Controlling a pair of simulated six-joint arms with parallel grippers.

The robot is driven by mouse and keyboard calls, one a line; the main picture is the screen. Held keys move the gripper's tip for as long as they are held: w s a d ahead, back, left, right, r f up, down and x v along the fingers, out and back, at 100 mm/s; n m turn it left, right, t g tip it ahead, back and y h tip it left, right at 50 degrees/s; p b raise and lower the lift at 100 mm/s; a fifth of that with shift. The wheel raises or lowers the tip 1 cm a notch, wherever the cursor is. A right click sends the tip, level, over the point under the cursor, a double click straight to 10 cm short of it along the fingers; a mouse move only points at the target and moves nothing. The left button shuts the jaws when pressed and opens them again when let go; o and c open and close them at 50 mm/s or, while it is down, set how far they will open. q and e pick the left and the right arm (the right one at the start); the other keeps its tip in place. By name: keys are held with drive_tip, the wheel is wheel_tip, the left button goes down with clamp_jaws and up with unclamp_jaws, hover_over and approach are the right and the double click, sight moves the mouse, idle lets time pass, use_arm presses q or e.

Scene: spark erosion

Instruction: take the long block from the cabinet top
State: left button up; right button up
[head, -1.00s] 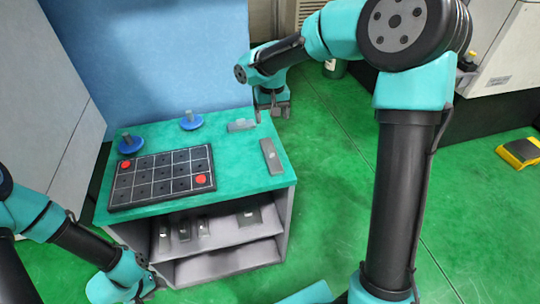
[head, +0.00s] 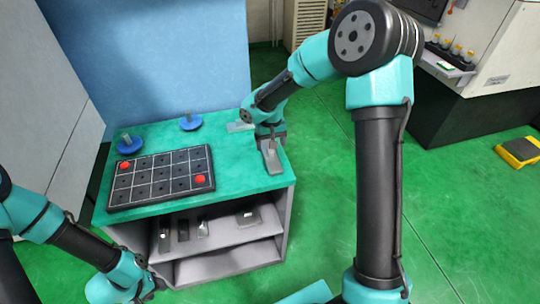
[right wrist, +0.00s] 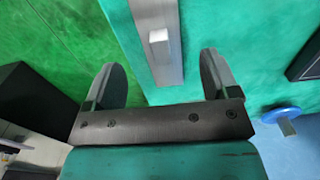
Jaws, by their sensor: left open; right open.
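The long block (head: 271,160) is a flat grey bar with a small pale knob, lying near the right edge of the teal cabinet top (head: 235,178). In the right wrist view the long block (right wrist: 157,45) points in between the fingers, with its knob ahead of them. My right gripper (right wrist: 160,80) is open, with a finger to either side of the block's line and no visible contact. In the head view it is over the block's far end, which it hides. My left gripper (head: 150,290) is open and empty, low by the cabinet's left front corner.
A black grid tray (head: 160,172) with two red pieces fills the cabinet top's left part. Two blue-based pegs (head: 190,122) stand behind it. Another grey block (head: 240,127) lies behind the long block. Several blocks sit on the shelf (head: 228,232) below.

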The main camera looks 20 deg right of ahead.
sight(270, 151)
drive_tip(key=shift+w+f, duration=0.15)
drive_tip(key=shift+f, duration=1.15)
drive_tip(key=shift+w+f, duration=0.1)
drive_tip(key=shift+f, duration=1.2)
drive_tip(key=shift+c, duration=0.2)
drive_tip(key=c, duration=1.2)
